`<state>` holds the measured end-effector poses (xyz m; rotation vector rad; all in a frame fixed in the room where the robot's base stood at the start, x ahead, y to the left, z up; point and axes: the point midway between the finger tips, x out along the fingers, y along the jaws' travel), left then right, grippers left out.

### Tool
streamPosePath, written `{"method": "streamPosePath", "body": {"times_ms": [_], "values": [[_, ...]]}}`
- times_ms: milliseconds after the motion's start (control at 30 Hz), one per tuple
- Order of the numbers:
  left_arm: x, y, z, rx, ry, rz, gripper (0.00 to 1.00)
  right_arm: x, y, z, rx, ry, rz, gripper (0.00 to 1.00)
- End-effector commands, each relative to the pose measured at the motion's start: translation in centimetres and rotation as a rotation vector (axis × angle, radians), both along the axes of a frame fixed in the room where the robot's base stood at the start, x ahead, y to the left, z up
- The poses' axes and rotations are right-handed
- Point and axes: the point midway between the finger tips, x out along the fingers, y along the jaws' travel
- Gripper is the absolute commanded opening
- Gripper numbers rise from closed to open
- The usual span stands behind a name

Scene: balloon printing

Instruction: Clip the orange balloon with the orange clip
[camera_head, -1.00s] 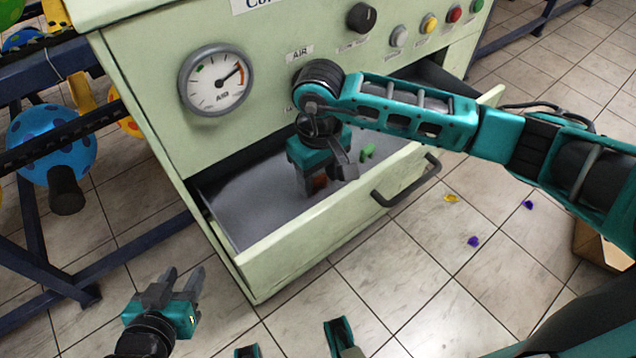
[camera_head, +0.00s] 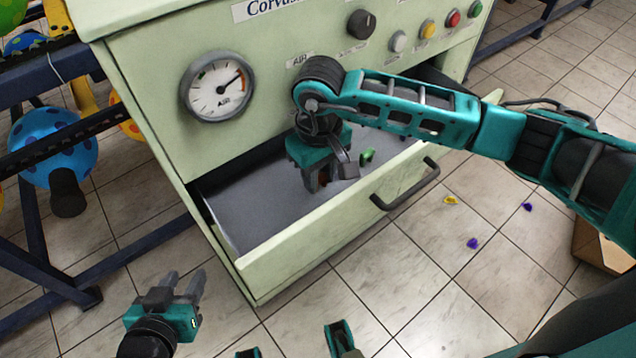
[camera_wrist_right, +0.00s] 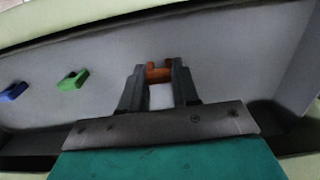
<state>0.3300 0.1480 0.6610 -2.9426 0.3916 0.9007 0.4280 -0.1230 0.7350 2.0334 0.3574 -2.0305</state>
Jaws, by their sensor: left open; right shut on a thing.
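My right gripper (camera_head: 317,184) reaches down into the open drawer (camera_head: 262,205) of the pale green cabinet. In the right wrist view its fingers (camera_wrist_right: 160,82) are shut on the orange clip (camera_wrist_right: 158,73), which sits between the fingertips. In the head view the clip is mostly hidden behind the fingers. My left gripper (camera_head: 184,284) is open and empty over the floor, left of the drawer. I cannot make out an orange balloon clearly; an orange shape (camera_head: 131,127) shows partly on the rack at the left.
A green clip (camera_wrist_right: 72,80) and a blue clip (camera_wrist_right: 13,92) lie in the drawer. The drawer handle (camera_head: 406,186) sticks out in front. A blue spotted balloon (camera_head: 52,147) hangs by a dark rack. Yellow (camera_head: 451,200) and purple (camera_head: 473,243) bits lie on the floor.

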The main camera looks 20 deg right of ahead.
Motion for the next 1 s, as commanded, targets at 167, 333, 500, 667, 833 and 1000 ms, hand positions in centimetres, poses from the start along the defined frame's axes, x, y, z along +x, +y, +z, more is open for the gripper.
{"method": "streamPosePath", "body": {"times_ms": [167, 333, 500, 667, 833, 1000], "values": [[0.0, 0.0, 0.8, 0.001, 0.0, -0.001, 0.43, 0.0, 0.0, 1.3, 0.0, 0.001, 0.001, 0.11], [0.0, 0.1, 1.2, 0.004, 0.0, -0.003, 0.43, 0.0, 0.0, 2.3, -0.001, 0.001, 0.0, 0.11], [0.0, 0.2, 1.7, 0.008, 0.0, -0.006, 0.43, 0.0, 0.0, 3.3, 0.0, 0.001, 0.0, 0.11], [0.0, 0.2, 2.2, 0.01, -0.001, -0.008, 0.43, 0.0, 0.0, 4.3, -0.001, 0.0, 0.0, 0.11], [0.0, 0.2, 2.7, 0.009, -0.002, -0.008, 0.43, 0.0, 0.0, 5.3, 0.0, 0.001, 0.0, 0.11], [0.1, 0.2, 3.3, 0.009, -0.004, -0.007, 0.43, 0.0, 0.0, 6.3, -0.001, 0.0, 0.0, 0.11]]}}
